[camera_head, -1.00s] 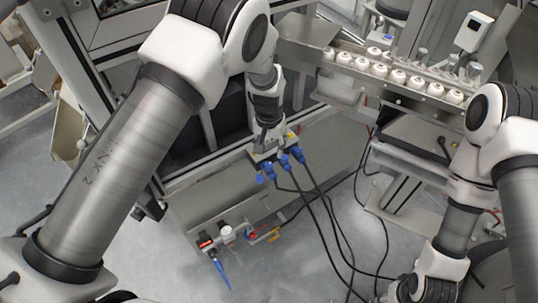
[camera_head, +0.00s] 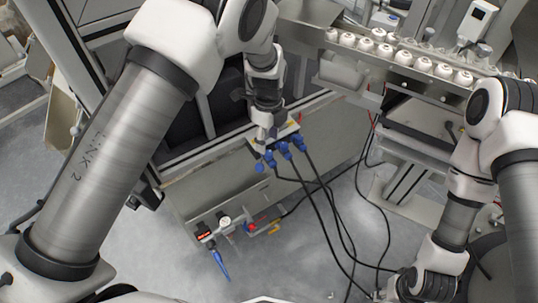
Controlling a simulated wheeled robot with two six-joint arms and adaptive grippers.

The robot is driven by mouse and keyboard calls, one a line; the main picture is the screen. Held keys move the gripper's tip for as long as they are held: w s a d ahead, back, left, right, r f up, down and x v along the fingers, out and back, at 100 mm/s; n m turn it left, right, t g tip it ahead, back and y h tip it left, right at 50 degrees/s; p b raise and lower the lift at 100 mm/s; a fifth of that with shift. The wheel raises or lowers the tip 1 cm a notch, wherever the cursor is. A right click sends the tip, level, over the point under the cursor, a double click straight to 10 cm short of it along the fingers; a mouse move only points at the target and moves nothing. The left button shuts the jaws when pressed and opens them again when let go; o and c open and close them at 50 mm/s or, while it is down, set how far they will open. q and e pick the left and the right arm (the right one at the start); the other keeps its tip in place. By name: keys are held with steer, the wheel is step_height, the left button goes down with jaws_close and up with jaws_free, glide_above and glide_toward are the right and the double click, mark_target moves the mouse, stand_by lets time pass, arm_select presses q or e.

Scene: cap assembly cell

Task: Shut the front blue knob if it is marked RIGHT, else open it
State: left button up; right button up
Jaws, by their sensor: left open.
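Several blue fittings in a row stand on a small pale block at the middle of the view. The one at the left front end (camera_head: 259,167) looks like a small knob with no cable. The others, such as the middle one (camera_head: 285,151), have black cables running down from them. Any marking is too small to read, and I cannot tell whether the knob is open or shut. My left gripper (camera_head: 265,134) is open, pointing down just above and behind this row; its fingers partly cover the block, and contact cannot be told. My right arm's wrist is at the lower right; its fingertips are not visible.
A grey metal panel (camera_head: 335,145) lies behind the row. Below left are a small gauge (camera_head: 224,221), a red button (camera_head: 252,227) and a hanging blue tool (camera_head: 220,264). Black cables hang across the middle. A conveyor with white caps (camera_head: 403,57) is at the upper right.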

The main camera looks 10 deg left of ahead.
mark_target(269, 153)
arm_select(q)
steer(key=w+m+b, duration=0.1)
steer(key=b, duration=0.2)
steer(key=shift+w+f+t, duration=0.2)
steer(key=shift+f+t, duration=0.2)
steer(key=shift+w+r, duration=0.15)
steer(key=shift+f, duration=0.4)
step_height(269, 153, down, 6)
steer(key=shift+f+p, duration=0.25)
steer(key=shift+p, duration=0.15)
jaws_close()
arm_select(e)
step_height(269, 153, down, 4)
